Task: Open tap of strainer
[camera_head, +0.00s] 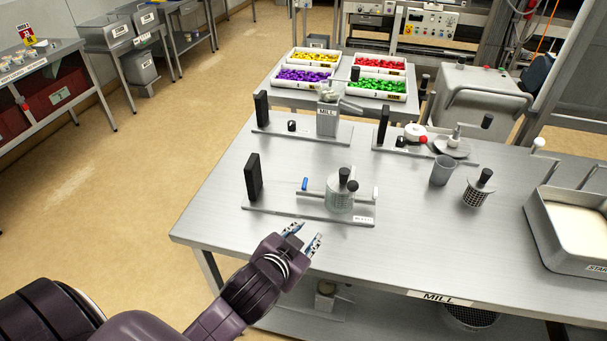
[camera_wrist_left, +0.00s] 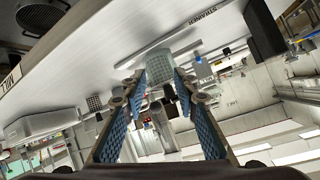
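The strainer (camera_head: 340,199) is a clear, meshed cylinder with black knobs on top, standing on a metal base plate (camera_head: 290,209) with a black upright block. A horizontal pipe runs through it. A small blue handle (camera_head: 304,184), which looks like the tap, sits at the pipe's left end; the other end is pale. In the left wrist view the strainer (camera_wrist_left: 158,78) shows between the open fingers, upside down. The blue handle is not clear there. My right gripper is not in view.
The mill (camera_head: 327,121) stands behind the strainer. A grey cup (camera_head: 443,170), a perforated basket (camera_head: 478,189) and a metal tray (camera_head: 556,238) stand to the right. Trays of coloured pieces lie on the far table. The tabletop just right of the strainer is bare.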

